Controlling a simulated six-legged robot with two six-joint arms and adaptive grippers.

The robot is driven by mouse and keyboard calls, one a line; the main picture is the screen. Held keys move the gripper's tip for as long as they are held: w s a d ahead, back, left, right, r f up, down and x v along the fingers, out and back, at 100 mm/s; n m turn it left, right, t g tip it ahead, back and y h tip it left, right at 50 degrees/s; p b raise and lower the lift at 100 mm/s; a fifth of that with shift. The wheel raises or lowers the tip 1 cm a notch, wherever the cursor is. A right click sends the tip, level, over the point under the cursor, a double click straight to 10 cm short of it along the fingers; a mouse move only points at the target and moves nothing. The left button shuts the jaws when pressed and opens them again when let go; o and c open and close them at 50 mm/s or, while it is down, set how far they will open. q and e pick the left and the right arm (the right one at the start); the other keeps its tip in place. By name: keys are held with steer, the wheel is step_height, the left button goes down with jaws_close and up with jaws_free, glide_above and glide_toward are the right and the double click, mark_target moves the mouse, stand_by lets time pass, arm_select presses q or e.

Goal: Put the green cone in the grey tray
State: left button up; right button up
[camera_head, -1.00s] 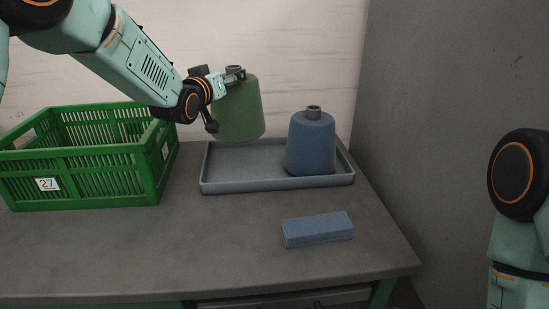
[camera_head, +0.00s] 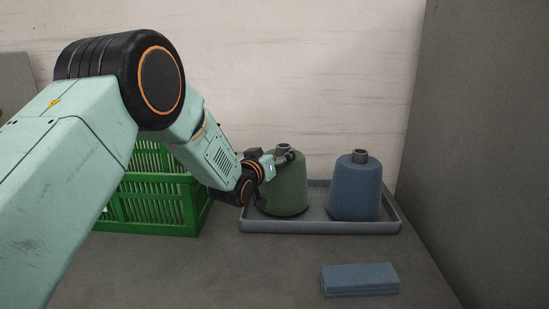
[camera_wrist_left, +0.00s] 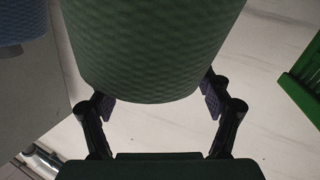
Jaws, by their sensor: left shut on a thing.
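The green cone (camera_head: 287,190) stands upright in the left part of the grey tray (camera_head: 320,227), its base at or very close to the tray floor; I cannot tell if it touches. My left gripper (camera_head: 281,160) is shut on the green cone near its top. In the left wrist view the green cone (camera_wrist_left: 150,45) fills the space between the two fingers of the gripper (camera_wrist_left: 158,98). My right gripper is not in view.
A blue cone (camera_head: 355,190) stands in the right part of the tray, with a narrow gap to the green cone. A green crate (camera_head: 150,212) stands left of the tray, partly behind my left arm. A blue block (camera_head: 359,280) lies on the table (camera_head: 240,270) in front.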

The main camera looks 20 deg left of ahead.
arm_select(q)
steer(key=shift+r, duration=0.3)
steer(key=o, duration=1.4)
steer(key=shift+s+f, duration=0.1)
steer(key=shift+f, duration=0.25)
steer(key=shift+c, duration=0.2)
steer(key=o, duration=0.4)
steer(key=shift+o, duration=0.2)
steer(key=shift+r, duration=0.25)
steer(key=s+p, duration=0.1)
steer(key=s, duration=1.1)
steer(key=shift+a+r+p, duration=0.35)
steer(key=shift+a+p, duration=0.05)
steer(key=shift+a, duration=0.05)
